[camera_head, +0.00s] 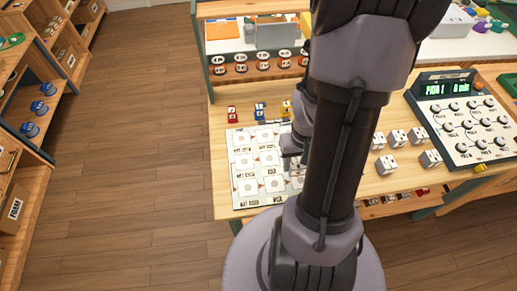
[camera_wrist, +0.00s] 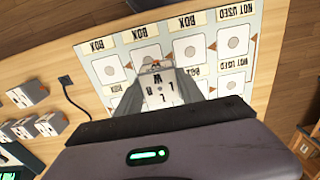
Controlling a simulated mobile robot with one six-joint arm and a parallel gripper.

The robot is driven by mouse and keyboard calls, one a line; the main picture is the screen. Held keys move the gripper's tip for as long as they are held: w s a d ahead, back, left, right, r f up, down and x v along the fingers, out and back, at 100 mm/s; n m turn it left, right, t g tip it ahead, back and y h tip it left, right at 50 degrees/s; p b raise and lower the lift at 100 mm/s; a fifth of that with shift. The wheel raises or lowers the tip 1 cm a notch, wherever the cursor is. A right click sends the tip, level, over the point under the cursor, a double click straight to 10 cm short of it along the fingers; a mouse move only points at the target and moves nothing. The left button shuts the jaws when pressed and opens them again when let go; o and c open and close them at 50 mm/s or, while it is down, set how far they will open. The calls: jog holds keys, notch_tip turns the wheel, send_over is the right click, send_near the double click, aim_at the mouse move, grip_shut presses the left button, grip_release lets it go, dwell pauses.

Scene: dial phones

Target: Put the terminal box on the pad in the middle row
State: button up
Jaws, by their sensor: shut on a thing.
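In the wrist view my gripper (camera_wrist: 160,80) is shut on the terminal box (camera_wrist: 163,88), a pale block with dark letters on its top face. The box is over the pad board (camera_wrist: 168,43), a light sheet with rows of round-marked pads labelled BOX and NOT USED. It covers part of the board between visible pads. I cannot tell whether it touches the board. In the head view the board (camera_head: 233,172) lies on the table left of my arm. My gripper (camera_head: 291,150) is over the board's right side there; the box is mostly hidden.
Several grey-white blocks (camera_head: 385,164) stand on the table right of my arm, near a control panel (camera_head: 462,120) with knobs and a lit display. Small red, blue and yellow items (camera_head: 259,111) sit behind the board. A shelf with round dials (camera_head: 263,66) is at the back.

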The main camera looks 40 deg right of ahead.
jog(key=b, duration=0.2)
send_over(269, 158)
jog(key=shift+s+d+f, duration=0.1)
jog(key=shift+s+f, duration=0.25)
jog(key=shift+f, duration=0.45)
jog(key=f, duration=0.1)
jog(key=f+b, duration=0.2)
jog(key=shift+w+f, duration=0.35)
jog(key=shift+f, duration=0.05)
jog(key=shift+r, duration=0.2)
jog(key=shift+f, duration=0.15)
jog(key=o, duration=1.4)
